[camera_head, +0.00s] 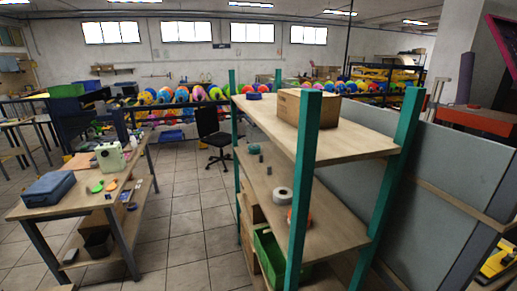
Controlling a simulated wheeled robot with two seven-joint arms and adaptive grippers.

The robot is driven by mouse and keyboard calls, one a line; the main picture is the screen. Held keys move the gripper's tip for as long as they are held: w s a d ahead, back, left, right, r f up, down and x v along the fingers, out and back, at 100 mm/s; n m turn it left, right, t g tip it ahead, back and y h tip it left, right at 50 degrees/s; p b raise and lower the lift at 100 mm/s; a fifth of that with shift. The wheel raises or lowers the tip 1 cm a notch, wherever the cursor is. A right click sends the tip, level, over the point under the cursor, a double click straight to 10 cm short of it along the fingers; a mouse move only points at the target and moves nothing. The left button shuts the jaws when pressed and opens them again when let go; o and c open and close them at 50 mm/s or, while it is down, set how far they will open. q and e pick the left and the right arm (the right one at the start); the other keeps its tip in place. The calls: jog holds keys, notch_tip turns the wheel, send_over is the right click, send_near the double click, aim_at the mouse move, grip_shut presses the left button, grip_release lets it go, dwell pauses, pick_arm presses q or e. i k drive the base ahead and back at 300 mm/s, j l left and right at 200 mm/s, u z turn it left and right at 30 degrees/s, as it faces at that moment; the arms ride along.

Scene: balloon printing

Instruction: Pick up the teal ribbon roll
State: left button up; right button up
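Neither of my grippers is in view. A small dark teal-grey roll (254,148) sits on the middle board of the shelf rack, near its far left end. It may be the teal ribbon roll, but it is too small to be sure. A second tiny dark item lies just in front of it. A larger pale roll (282,194) with a dark hole lies nearer on the same board. An orange item (291,215) beyond the near teal post is partly hidden by it.
The shelf rack (340,139) has teal posts, a cardboard box (309,108) and a blue ring (254,96) on top, and a green crate (268,252) below. A workbench (68,207) with a blue case (48,188) stands left. Tiled floor (190,215) between is clear up to an office chair (215,138).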

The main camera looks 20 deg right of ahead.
aim_at(257, 150)
jog(key=i+j+z, duration=0.2)
jog(key=i, duration=0.2)
jog(key=i+j+z, duration=0.2)
jog(key=i, duration=0.2)
jog(key=i+j+z, duration=0.2)
jog(key=i+j, duration=0.15)
jog(key=i+j+z, duration=0.15)
jog(key=i+j, duration=0.2)
jog(key=i+j+z, duration=0.2)
jog(key=i+j, duration=0.15)
jog(key=i+j+z, duration=0.2)
jog(key=j, duration=0.35)
jog(key=i+j+z, duration=0.2)
jog(key=i+j, duration=0.15)
jog(key=j, duration=0.15)
jog(key=i+j+z, duration=0.2)
jog(key=j, duration=0.3)
